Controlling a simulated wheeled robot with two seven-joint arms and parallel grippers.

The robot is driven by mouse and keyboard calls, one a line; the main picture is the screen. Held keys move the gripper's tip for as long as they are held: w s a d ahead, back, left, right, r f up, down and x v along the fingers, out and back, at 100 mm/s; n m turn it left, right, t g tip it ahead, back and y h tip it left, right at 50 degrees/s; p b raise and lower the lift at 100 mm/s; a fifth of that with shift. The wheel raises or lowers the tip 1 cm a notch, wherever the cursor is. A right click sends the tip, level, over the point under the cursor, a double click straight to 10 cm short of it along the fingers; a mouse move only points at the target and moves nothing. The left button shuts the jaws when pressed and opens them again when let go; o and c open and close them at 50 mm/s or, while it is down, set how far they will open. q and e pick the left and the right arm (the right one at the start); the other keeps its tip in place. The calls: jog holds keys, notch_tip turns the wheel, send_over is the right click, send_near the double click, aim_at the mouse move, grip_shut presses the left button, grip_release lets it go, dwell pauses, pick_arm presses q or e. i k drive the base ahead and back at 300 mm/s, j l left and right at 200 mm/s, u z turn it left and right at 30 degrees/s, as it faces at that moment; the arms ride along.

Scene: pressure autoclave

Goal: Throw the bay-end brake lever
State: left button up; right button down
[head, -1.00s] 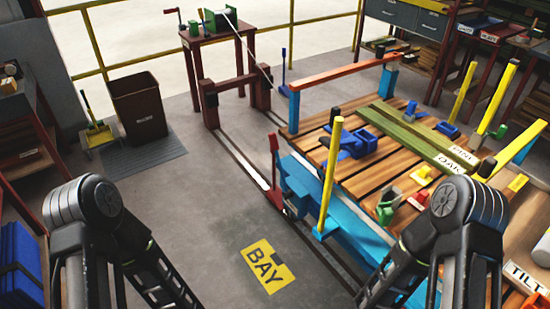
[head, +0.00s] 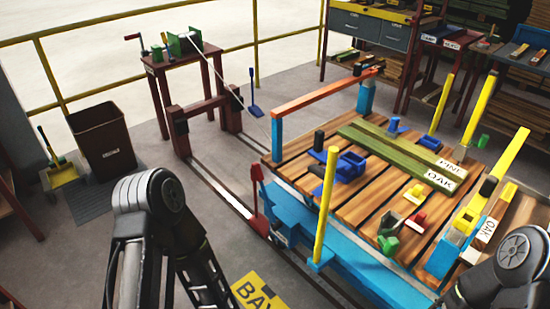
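A blue-framed cart with a wooden slatted deck (head: 315,203) stands on floor rails to the right of centre. Only bent links of my two arms show, at lower left and lower right. Neither gripper is in the picture, and nothing of mine touches the lever.
A yellow post (head: 327,205) rises from the cart just right of the lever. A red winch table (head: 178,60) stands at the back left, its cable running to the cart. A brown bin (head: 103,138) stands at the left.

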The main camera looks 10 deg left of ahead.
aim_at(276, 225)
jog(key=i+j+z, duration=0.1)
jog(key=j, duration=0.3)
jog(key=i+j, duration=0.2)
jog(key=j, duration=0.2)
jog(key=i+j+z, duration=0.15)
jog(key=j, duration=0.2)
jog(key=i+j+z, duration=0.1)
jog(key=j, duration=0.35)
jog(key=i+j+z, duration=0.1)
jog(key=j, duration=0.3)
jog(key=i+j, duration=0.2)
jog(key=j, duration=0.25)
jog(key=i+j, duration=0.1)
jog(key=j, duration=0.35)
jog(key=i+j, duration=0.1)
jog(key=j, duration=0.3)
jog(key=i+j, duration=0.15)
jog(key=j, duration=0.3)
jog(key=i+j, duration=0.1)
jog(key=j, duration=0.3)
jog(key=i+j+z, duration=0.1)
jog(key=j, duration=0.35)
